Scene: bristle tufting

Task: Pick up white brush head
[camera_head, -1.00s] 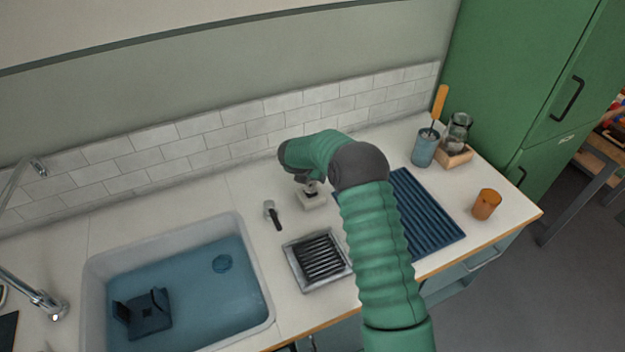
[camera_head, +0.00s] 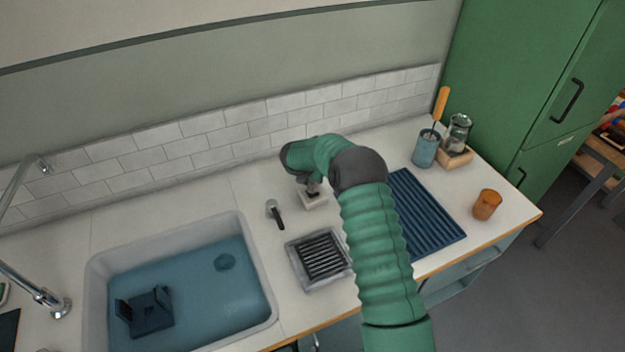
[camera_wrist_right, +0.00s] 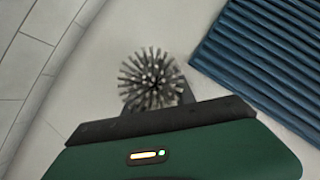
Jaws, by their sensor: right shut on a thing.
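The brush head (camera_wrist_right: 152,80) shows in the right wrist view as a round burst of pale grey bristles, just beyond the dark edge of my right gripper. My right gripper (camera_head: 312,188) points down near the back of the counter and is shut on the brush head. In the head view the gripper and my arm hide most of the brush head. A small white block (camera_head: 316,202) sits on the counter right below the gripper; whether the brush head touches it cannot be told. My left gripper is not in view.
A dark-handled tool (camera_head: 275,213) lies left of the gripper. A metal tray with dark slats (camera_head: 322,258) is in front, a blue ribbed mat (camera_head: 425,215) to the right. The sink (camera_head: 262,285) holds water. A cup with an orange-handled tool (camera_head: 426,148) and an orange cup (camera_head: 487,204) stand right.

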